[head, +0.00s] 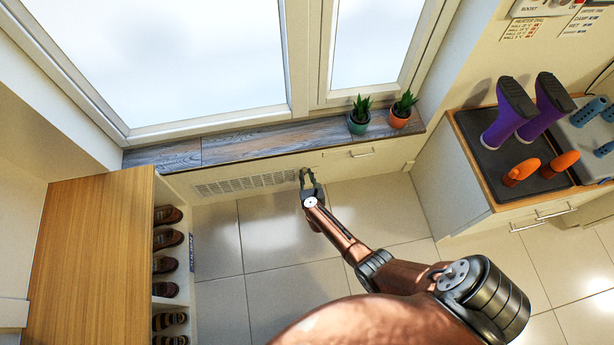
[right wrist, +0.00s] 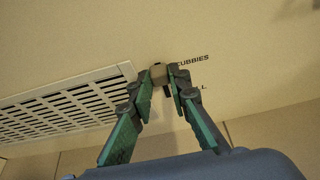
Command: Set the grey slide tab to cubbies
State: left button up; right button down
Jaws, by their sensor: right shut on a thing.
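The grey slide tab (right wrist: 158,73) sticks out of the cream panel under the window sill, just right of the vent grille. The fingertips of my right gripper (right wrist: 163,80) are shut on it and hide part of it. In the head view my right gripper (head: 306,177) reaches the panel at the grille's right end. The label "CUBBIES" (right wrist: 192,60) is printed right of the tab, near its level. A second label (right wrist: 200,87), partly hidden and ending in "LL", is below it. My left gripper is in neither view.
The vent grille (right wrist: 65,106) lies left of the tab. Two potted plants (head: 359,117) (head: 401,111) stand on the sill. A wooden-topped shoe cubby (head: 85,235) is at left; a boot tray (head: 490,165) is at right. The tiled floor between is clear.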

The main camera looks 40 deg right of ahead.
jog(key=shift+w+a+r, duration=0.15)
jog(key=shift+a, duration=0.15)
jog(key=c, duration=2)
grip_release()
jog(key=shift+r, duration=0.1)
jog(key=shift+o, duration=1)
jog(key=shift+d, duration=0.25)
jog(key=shift+s, duration=0.2)
jog(key=shift+s+a, duration=0.35)
jog(key=shift+s, duration=0.1)
jog(key=v, duration=1)
jog(key=shift+s+r, duration=0.25)
jog(key=shift+s, duration=0.05)
jog(key=shift+a+r, duration=0.1)
